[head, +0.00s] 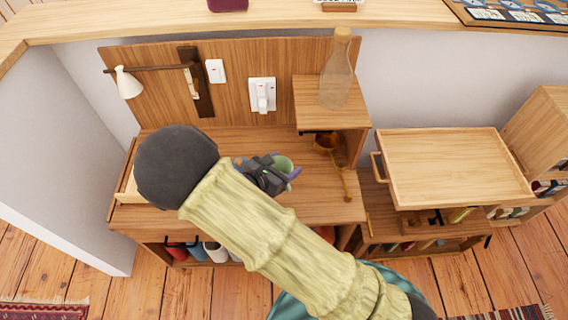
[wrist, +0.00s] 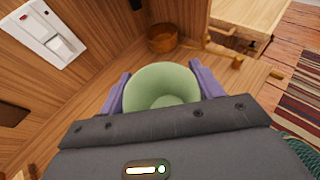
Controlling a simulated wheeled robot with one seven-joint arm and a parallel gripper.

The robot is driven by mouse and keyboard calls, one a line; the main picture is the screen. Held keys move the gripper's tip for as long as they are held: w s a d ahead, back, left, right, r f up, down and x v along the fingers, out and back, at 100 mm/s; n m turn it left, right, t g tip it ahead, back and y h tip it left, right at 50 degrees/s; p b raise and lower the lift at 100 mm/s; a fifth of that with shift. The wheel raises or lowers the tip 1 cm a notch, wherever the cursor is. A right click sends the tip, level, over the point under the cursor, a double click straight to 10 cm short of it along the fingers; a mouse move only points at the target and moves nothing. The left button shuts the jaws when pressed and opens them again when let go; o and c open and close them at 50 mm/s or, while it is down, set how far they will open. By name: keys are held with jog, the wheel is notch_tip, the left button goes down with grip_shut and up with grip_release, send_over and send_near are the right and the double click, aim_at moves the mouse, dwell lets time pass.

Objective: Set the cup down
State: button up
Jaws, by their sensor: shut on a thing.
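A pale green cup (wrist: 161,88) sits between the two purple fingers of my gripper (wrist: 162,92) in the wrist view. The gripper is shut on it. The cup looks upright, with its open top toward the camera. In the head view my gripper (head: 288,172) is over the wooden desk top (head: 310,205), and only part of the cup (head: 284,162) shows past my arm. I cannot tell whether the cup's base touches the desk.
A brown ladle-like pan (head: 327,142) lies right of the gripper, also in the wrist view (wrist: 163,38). A raised shelf (head: 308,105) holds a corked glass bottle (head: 337,75). A lamp (head: 127,82) is on the back panel. Free desk lies in front of the pan.

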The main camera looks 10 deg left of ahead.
jog(key=w+d+f+m+g+h, duration=0.1)
jog(key=d+m+h, duration=0.1)
jog(key=d, duration=1)
jog(key=w+d+f+m+g+h, duration=0.1)
jog(key=w+d+m+g+h, duration=0.1)
jog(key=d, duration=1.1)
jog(key=shift+w+d+m, duration=0.2)
jog(key=shift+w+m, duration=0.05)
jog(key=shift+m, duration=0.05)
jog(key=shift+g, duration=0.3)
